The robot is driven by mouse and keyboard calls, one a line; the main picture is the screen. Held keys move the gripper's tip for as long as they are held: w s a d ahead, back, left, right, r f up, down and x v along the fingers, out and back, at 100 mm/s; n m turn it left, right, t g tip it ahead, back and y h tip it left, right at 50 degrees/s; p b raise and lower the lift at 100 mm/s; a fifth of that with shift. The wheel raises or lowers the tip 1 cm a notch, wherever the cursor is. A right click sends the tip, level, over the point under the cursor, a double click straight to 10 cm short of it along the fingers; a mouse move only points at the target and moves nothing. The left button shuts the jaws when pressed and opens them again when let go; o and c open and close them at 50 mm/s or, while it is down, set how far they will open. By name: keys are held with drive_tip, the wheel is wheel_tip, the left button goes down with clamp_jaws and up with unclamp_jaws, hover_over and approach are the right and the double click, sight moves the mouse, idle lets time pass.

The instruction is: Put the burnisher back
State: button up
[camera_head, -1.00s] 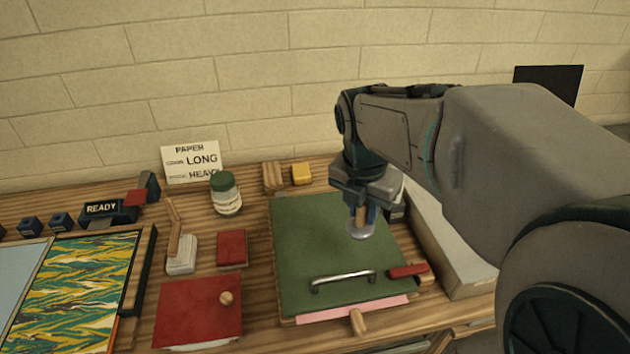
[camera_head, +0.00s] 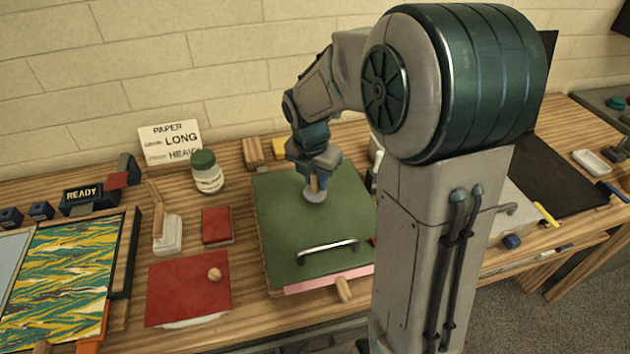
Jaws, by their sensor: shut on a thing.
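My gripper (camera_head: 316,177) is shut on the burnisher's short wooden handle. The burnisher (camera_head: 315,195) has a pale, round, shiny foot, which points down over the back part of the green board (camera_head: 290,220). I cannot tell whether the foot touches the board or hangs just above it. The board has a metal bar handle (camera_head: 327,247) near its front, and a pink sheet (camera_head: 320,284) sticks out beneath its front edge. My arm hides the board's right side.
Left of the board are a red block (camera_head: 217,226), a white brush (camera_head: 167,235), a red pad (camera_head: 185,290) with a knob, and a lidded jar (camera_head: 207,175). A yellow block (camera_head: 279,148) stands behind the board. The patterned tray (camera_head: 60,275) lies far left. A dark mat (camera_head: 575,175) lies right.

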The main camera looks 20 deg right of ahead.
sight(312, 194)
drive_tip(key=shift+f, duration=0.85)
drive_tip(key=shift+f, duration=0.2)
drive_tip(key=o, duration=1)
drive_tip(key=shift+c, duration=0.2)
drive_tip(key=shift+r, duration=0.1)
wheel_tip(312, 194, up, 11)
drive_tip(key=s+a, duration=0.1)
drive_tip(key=s+f+m+t+y, duration=0.1)
drive_tip(key=s+f+m, duration=0.1)
drive_tip(key=s+m, duration=1.6)
drive_tip(key=m, duration=0.9)
drive_tip(key=shift+d+t, duration=0.35)
drive_tip(key=shift+t, duration=0.05)
